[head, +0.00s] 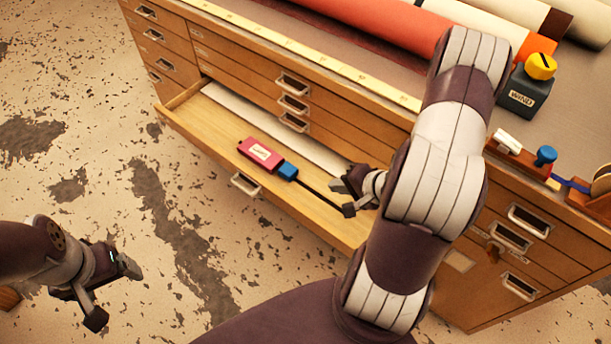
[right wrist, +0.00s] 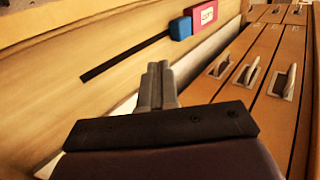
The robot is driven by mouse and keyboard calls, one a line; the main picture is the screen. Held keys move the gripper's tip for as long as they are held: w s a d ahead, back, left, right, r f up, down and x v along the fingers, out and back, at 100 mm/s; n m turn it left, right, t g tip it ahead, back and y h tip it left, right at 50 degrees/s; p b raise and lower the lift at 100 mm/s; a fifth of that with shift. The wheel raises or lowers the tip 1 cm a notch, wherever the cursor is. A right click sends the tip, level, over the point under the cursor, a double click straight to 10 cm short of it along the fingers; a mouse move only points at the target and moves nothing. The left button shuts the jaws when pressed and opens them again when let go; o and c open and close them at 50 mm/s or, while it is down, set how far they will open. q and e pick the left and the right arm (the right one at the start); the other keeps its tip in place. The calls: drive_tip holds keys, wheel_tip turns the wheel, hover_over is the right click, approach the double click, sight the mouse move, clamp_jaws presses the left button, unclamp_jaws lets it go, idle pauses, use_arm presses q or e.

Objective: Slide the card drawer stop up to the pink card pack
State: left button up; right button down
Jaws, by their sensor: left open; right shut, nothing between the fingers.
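The pink card pack (head: 259,154) lies in the open wooden drawer (head: 215,127) and has a white label. The blue drawer stop (head: 287,170) sits at the pack's right end in the head view, with no clear gap between them. The right wrist view also shows the blue stop (right wrist: 180,28) against the pink pack (right wrist: 204,13). A dark strip (right wrist: 125,58) runs along the drawer floor from the stop. My right gripper (head: 340,187) is shut and empty over the drawer, to the right of the stop and apart from it. My left gripper (head: 113,292) is open and empty, outside the drawer.
The wooden cabinet (head: 340,95) has several closed drawers with metal handles. On its top lie a red roll (head: 385,20), other rolls, a dark block with a yellow knob (head: 541,66) and small tools. A white strip (head: 275,130) lies along the drawer's back. Speckled floor is in front.

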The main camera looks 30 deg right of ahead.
sight(294, 173)
drive_tip(key=b+x, duration=0.3)
drive_tip(key=x, duration=0.7)
drive_tip(key=shift+f+b, duration=0.15)
drive_tip(key=shift+b, duration=0.15)
drive_tip(key=shift+w+a, duration=0.15)
drive_tip(key=shift+w, duration=0.45)
drive_tip(key=shift+w+a, duration=0.2)
drive_tip(key=shift+w, duration=0.4)
drive_tip(key=shift+w+a+r, duration=0.25)
drive_tip(key=shift+w, duration=0.35)
drive_tip(key=shift+w+a+r+p, duration=0.3)
drive_tip(key=shift+w+p, duration=0.3)
drive_tip(key=shift+p, duration=0.25)
drive_tip(key=shift+w+f, duration=0.15)
drive_tip(key=shift+w, duration=0.1)
drive_tip(key=shift+f, duration=0.15)
